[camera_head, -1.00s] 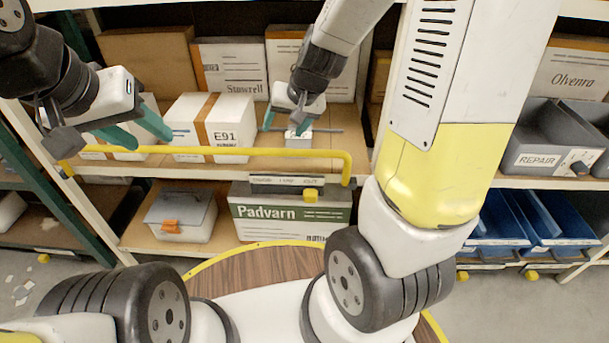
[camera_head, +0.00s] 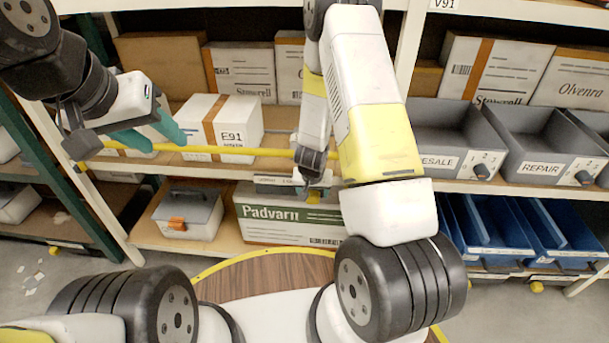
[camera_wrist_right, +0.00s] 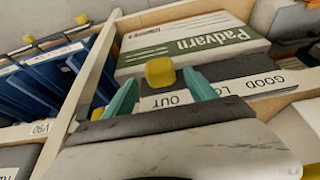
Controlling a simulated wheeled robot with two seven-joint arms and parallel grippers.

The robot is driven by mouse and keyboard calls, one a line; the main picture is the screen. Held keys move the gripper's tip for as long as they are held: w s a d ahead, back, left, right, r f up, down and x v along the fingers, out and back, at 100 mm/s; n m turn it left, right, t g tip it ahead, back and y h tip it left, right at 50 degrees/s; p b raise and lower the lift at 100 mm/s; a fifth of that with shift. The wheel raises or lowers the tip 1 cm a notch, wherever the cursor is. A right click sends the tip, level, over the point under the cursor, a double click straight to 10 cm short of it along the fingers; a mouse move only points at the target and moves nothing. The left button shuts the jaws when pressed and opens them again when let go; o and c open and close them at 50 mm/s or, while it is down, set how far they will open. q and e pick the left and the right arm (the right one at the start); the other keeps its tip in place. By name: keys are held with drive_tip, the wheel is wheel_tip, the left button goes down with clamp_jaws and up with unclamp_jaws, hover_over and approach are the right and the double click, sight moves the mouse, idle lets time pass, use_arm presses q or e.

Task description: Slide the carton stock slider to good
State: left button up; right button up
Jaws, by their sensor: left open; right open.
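The carton stock slider is a dark strip with a white label (camera_head: 272,180) on the shelf edge in front of the Padvarn carton (camera_head: 285,217). In the right wrist view its label (camera_wrist_right: 232,88) appears upside down, showing GOOD, part of LO and OUT. Its yellow knob (camera_wrist_right: 160,72) is at the OUT end. My right gripper (camera_wrist_right: 163,84) is open, with its teal fingers on either side of the knob; contact cannot be told. In the head view my right gripper (camera_head: 313,182) partly covers the knob. My left gripper (camera_head: 156,138) is open and empty near the E91 carton (camera_head: 235,128).
A yellow rail (camera_head: 200,149) runs along the upper shelf edge. A grey box with an orange latch (camera_head: 188,212) stands left of the Padvarn carton. Grey RESALE (camera_head: 445,145) and REPAIR (camera_head: 545,150) bins and blue bins (camera_head: 490,225) are at the right.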

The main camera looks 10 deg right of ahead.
sight(313, 195)
drive_tip(key=shift+x, duration=1.6)
drive_tip(key=shift+c, duration=0.4)
clamp_jaws()
